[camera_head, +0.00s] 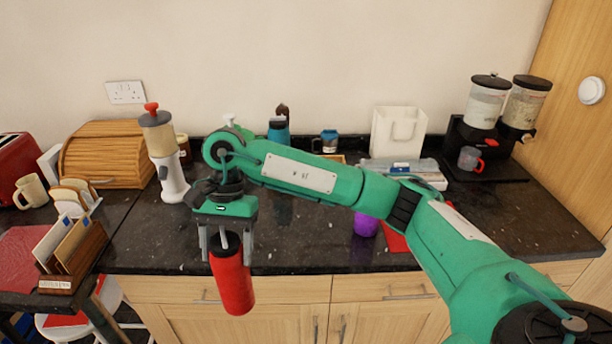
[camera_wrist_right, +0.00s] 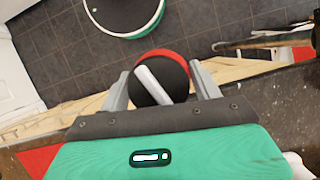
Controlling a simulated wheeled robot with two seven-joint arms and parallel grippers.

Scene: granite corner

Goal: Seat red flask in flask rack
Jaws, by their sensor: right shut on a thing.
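The red flask (camera_head: 232,285), with a black top, hangs upright with a slight tilt in my right gripper (camera_head: 226,246), in front of the counter's front edge. The gripper's two fingers are shut on the flask near its top. In the right wrist view the flask's black lid with a pale handle and a red rim (camera_wrist_right: 163,55) sit between the fingers (camera_wrist_right: 160,84). A blue flask (camera_head: 279,130) stands at the back of the counter, partly behind my right arm. I cannot clearly make out the flask rack; my arm hides part of the counter. My left gripper is not in view.
A white and tan dispenser (camera_head: 164,150) stands left of my gripper, and a wooden letter holder (camera_head: 77,258) at the far left. A purple cup (camera_head: 366,224) stands behind my arm. The dark counter (camera_head: 160,235) is clear just left of the flask.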

